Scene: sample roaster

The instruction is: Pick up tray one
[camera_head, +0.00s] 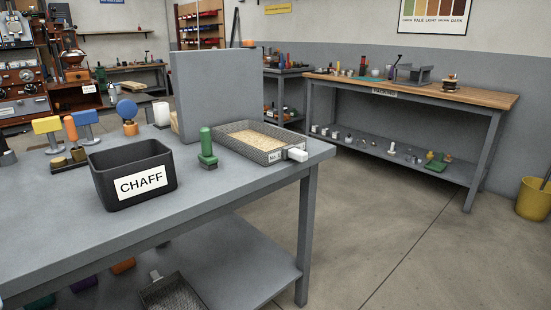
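A grey metal tray (254,136) lies on the near grey table, close to its right corner. It holds a layer of pale, grainy material. A white label with small writing, which seems to read "No. 1", is on its front face. The tray appears to rest flat on the table top. My gripper is not in view, and nothing touches the tray.
A black bin marked CHAFF (133,188) and a green upright piece (207,150) stand left of the tray. A tall grey panel (217,90) rises behind it. Another tray (175,290) sits on the lower shelf. Open floor (400,240) lies to the right, before a wooden-topped bench (420,88).

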